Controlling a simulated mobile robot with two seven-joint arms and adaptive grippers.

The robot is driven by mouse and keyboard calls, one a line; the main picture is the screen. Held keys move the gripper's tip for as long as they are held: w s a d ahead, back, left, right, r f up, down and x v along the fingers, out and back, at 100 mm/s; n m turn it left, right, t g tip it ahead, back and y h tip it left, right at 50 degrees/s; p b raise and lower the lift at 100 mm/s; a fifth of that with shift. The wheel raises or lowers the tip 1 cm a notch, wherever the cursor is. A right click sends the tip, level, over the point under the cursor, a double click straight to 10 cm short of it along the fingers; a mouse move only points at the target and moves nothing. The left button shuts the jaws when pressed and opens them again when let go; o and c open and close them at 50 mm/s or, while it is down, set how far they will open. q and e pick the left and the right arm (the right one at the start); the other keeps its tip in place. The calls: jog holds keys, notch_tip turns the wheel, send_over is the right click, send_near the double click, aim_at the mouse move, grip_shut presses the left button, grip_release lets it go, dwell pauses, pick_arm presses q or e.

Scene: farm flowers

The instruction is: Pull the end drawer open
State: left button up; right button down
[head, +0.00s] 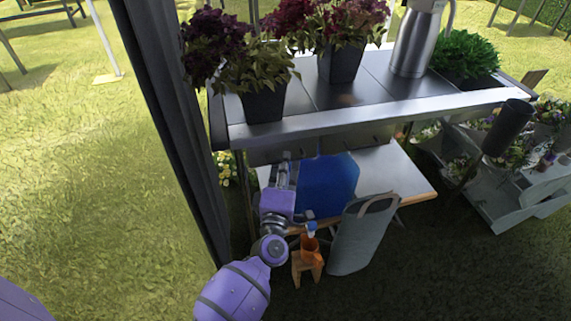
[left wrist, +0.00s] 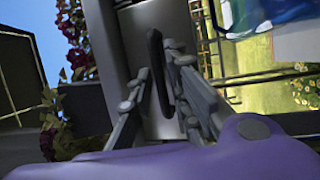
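The end drawer (head: 265,155) is the leftmost grey front under the tabletop in the head view. It looks flush with its neighbours, so shut. In the left wrist view its pale front (left wrist: 133,42) carries a dark upright bar handle (left wrist: 157,70). My left gripper (head: 285,162) is at this drawer front. In the left wrist view the fingers of my left gripper (left wrist: 161,80) stand on both sides of the handle, spread wider than the bar. The right finger is close to it; contact is unclear. My right gripper is not in view.
The metal-topped table (head: 375,115) bears potted flowers (head: 264,104), a steel jug (head: 415,42) and a green plant (head: 466,53). A dark post (head: 170,120) stands left of my left arm.

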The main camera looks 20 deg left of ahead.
pick_arm(q)
jog(key=shift+c, duration=0.4)
grip_shut()
jog(key=s+d+p, duration=0.1)
jog(key=s+d, duration=0.6)
jog(key=s, duration=0.3)
jog(key=s+d+p, duration=0.1)
jog(key=s+d, duration=0.6)
jog(key=s, duration=0.4)
jog(key=shift+s+d, duration=0.15)
jog(key=shift+d, duration=0.1)
jog(key=shift+o, duration=0.4)
grip_release()
